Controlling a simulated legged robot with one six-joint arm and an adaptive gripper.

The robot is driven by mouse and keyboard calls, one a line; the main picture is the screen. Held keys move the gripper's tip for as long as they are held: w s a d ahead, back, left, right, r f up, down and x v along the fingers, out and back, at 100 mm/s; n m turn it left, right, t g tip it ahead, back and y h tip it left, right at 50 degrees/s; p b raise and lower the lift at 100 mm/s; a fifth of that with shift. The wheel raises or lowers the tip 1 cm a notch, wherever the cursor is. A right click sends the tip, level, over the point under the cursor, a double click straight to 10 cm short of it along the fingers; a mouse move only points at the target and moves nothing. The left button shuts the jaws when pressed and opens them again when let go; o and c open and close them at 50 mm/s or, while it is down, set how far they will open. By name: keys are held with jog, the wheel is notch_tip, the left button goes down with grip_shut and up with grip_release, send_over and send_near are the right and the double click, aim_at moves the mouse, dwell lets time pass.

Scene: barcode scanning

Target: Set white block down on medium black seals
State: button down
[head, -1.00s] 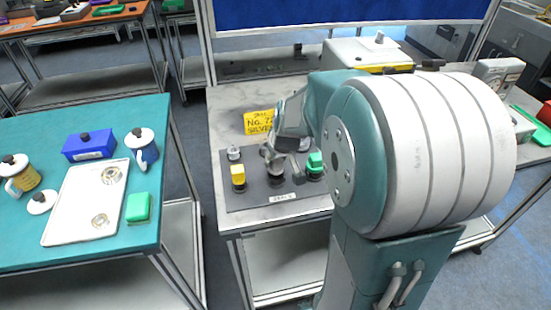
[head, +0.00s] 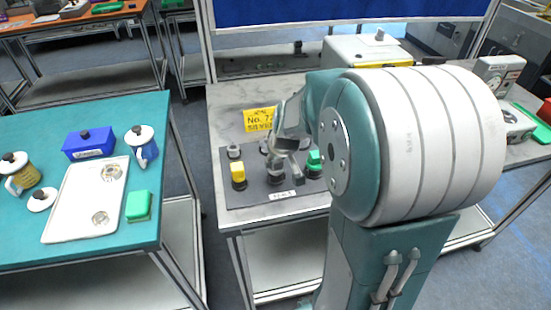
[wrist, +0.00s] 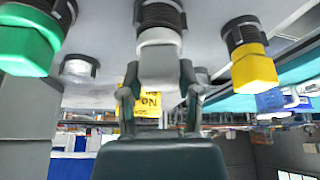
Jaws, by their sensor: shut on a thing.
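The wrist view is upside down, with the dark panel at the top. My gripper (wrist: 158,84) is shut on the white block (wrist: 160,58), one finger on each side. The block is end-on to the ribbed medium black seals (wrist: 160,14) and appears to touch them. In the head view my gripper (head: 284,158) is at the front middle of the panel (head: 255,198), over the black seals (head: 277,179), and largely hides the block.
A yellow block (head: 238,173) is left of my gripper and a green block (head: 314,161) right, each on black seals. Grey-white pieces (head: 234,151) stand behind. A yellow sign (head: 260,119) is at the back. The teal table (head: 185,215) is left.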

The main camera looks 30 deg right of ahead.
jog(key=shift+f, duration=0.15)
jog(key=shift+c, duration=1.1)
grip_release()
jog(key=shift+o, duration=1.1)
jog(key=shift+r, duration=3.8)
